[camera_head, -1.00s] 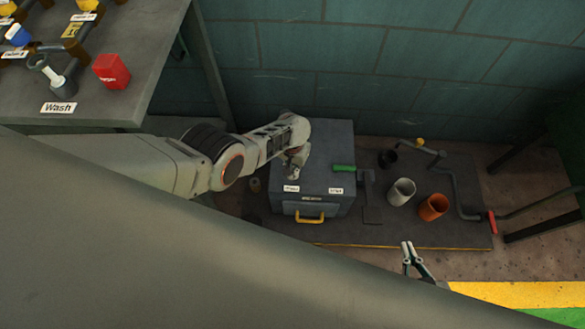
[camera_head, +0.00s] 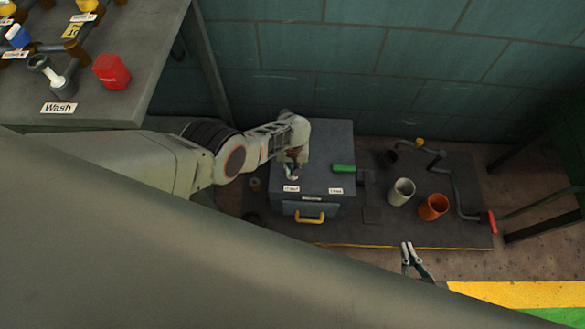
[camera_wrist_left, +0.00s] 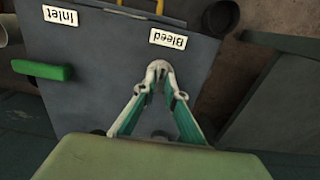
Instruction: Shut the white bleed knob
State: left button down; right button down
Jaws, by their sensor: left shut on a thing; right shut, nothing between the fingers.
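The blue-grey box (camera_head: 325,140) stands on the dark floor plate in the head view. Its Bleed label (camera_wrist_left: 168,39) shows upside down in the wrist view, and beside the gripper in the head view. My left gripper (camera_wrist_left: 160,76) is over the box top just by this label. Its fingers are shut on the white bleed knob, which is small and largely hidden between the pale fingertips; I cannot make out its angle. In the head view, the left gripper (camera_head: 292,172) reaches down onto the box. My right gripper (camera_head: 407,246) is shut and empty, at lower right.
A green handle (camera_head: 344,168) lies on the box near the Inlet label (camera_wrist_left: 46,71). A yellow drawer handle (camera_head: 310,217) is on the box front. White (camera_head: 402,191) and orange (camera_head: 433,207) cups stand to the right, near a pipe with a red end (camera_head: 491,222).

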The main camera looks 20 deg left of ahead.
pick_arm(q)
jog(key=shift+s+f, duration=0.1)
jog(key=shift+s, duration=0.05)
jog(key=c, duration=2.1)
grip_release()
jog(key=shift+d, duration=0.1)
jog(key=shift+w+d+r, duration=0.15)
jog(key=shift+w+r, duration=0.1)
jog(key=shift+r, duration=0.3)
jog(key=shift+s+a+r, duration=0.15)
jog(key=shift+a+r, duration=0.05)
jog(key=shift+r, duration=3.05)
jog(key=shift+s+a, duration=0.1)
